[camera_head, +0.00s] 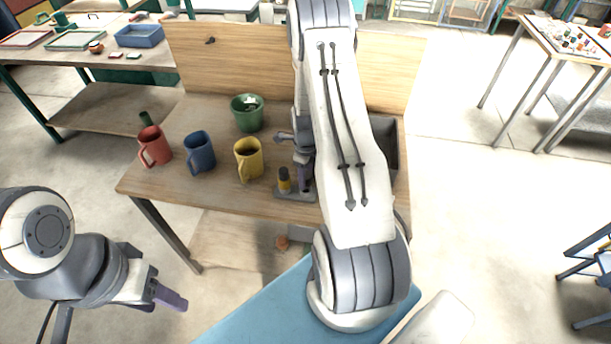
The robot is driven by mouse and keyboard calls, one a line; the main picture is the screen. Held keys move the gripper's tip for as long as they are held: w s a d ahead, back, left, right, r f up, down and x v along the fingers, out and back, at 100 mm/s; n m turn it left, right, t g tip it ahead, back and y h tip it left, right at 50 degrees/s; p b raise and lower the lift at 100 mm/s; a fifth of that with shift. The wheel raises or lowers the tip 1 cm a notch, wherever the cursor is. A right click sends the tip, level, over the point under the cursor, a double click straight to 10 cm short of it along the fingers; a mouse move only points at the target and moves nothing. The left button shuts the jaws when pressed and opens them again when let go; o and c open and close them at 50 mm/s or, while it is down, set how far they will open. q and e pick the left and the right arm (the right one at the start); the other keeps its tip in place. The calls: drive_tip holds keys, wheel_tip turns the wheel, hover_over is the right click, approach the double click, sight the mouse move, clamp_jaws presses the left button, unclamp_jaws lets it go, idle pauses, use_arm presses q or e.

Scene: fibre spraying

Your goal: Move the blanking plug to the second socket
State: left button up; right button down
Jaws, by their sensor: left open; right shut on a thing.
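My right gripper (305,184) points down over the right part of a small grey socket base (281,196) near the table's front edge. It is shut on the blanking plug, which its purple fingers and my arm largely hide; I cannot tell whether the plug touches the base. A yellow piece with a dark top (284,181) stands upright on the left part of the base, just left of the fingers. The sockets themselves are too small or covered to make out. My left gripper (172,297) is open and empty, low in front of the table at the left.
Red (153,146), blue (200,152) and yellow (248,159) mugs stand left of the base. A green pot (247,113) stands behind them. A grey bin (384,150) is partly hidden behind my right arm. A wooden back panel (230,62) closes the table's rear.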

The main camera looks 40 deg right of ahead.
drive_tip(key=shift+f+b, duration=1.35)
drive_tip(key=shift+f, duration=0.4)
drive_tip(key=shift+c, duration=1.2)
unclamp_jaws()
drive_tip(key=shift+r, duration=0.1)
wheel_tip(320, 180, up, 9)
drive_tip(key=b, duration=0.2)
drive_tip(key=shift+r+b, duration=0.2)
drive_tip(key=shift+b, duration=0.2)
drive_tip(key=shift+r, duration=0.55)
drive_tip(key=shift+a, duration=0.1)
